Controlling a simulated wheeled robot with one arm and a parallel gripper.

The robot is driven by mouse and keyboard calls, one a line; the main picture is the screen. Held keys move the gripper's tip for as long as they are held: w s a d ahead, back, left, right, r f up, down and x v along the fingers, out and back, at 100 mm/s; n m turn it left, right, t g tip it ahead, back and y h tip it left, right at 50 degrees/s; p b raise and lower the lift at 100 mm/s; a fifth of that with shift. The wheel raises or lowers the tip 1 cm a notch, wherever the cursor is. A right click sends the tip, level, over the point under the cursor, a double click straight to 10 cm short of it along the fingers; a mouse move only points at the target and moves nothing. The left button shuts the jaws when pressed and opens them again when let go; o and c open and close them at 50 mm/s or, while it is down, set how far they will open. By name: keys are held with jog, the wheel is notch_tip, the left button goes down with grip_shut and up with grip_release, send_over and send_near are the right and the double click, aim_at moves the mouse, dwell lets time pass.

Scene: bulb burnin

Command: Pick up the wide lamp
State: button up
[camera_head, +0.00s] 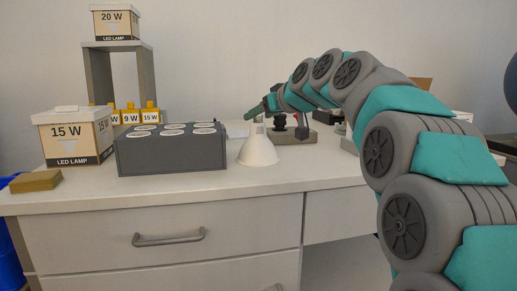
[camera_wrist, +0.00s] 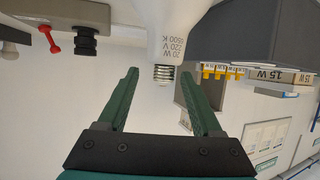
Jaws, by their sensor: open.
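The wide lamp (camera_head: 258,148) is a white cone standing on the worktop, wide end down. In the wrist view the lamp (camera_wrist: 172,30) shows "20 W 220 V" print and a metal screw cap pointing toward my gripper. My gripper (camera_wrist: 157,82) is open and empty, with dark green fingers. The screw cap shows between the fingertips in the picture, with a gap on both sides; I cannot tell how deep it lies. In the head view my gripper (camera_head: 256,108) is above the lamp, partly hidden by my arm.
A dark grey box (camera_head: 170,165) with several round white tops stands left of the lamp. A 15 W carton (camera_head: 75,140) and a brown block (camera_head: 36,181) are farther left. A 20 W carton (camera_head: 116,22) sits on a stand. A device with a red lever (camera_wrist: 50,38) is behind the lamp.

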jog(key=x, duration=0.4)
jog(key=shift+a, duration=0.25)
jog(key=shift+c, duration=0.3)
jog(key=shift+f, duration=0.1)
grip_shut()
dwell(0.8)
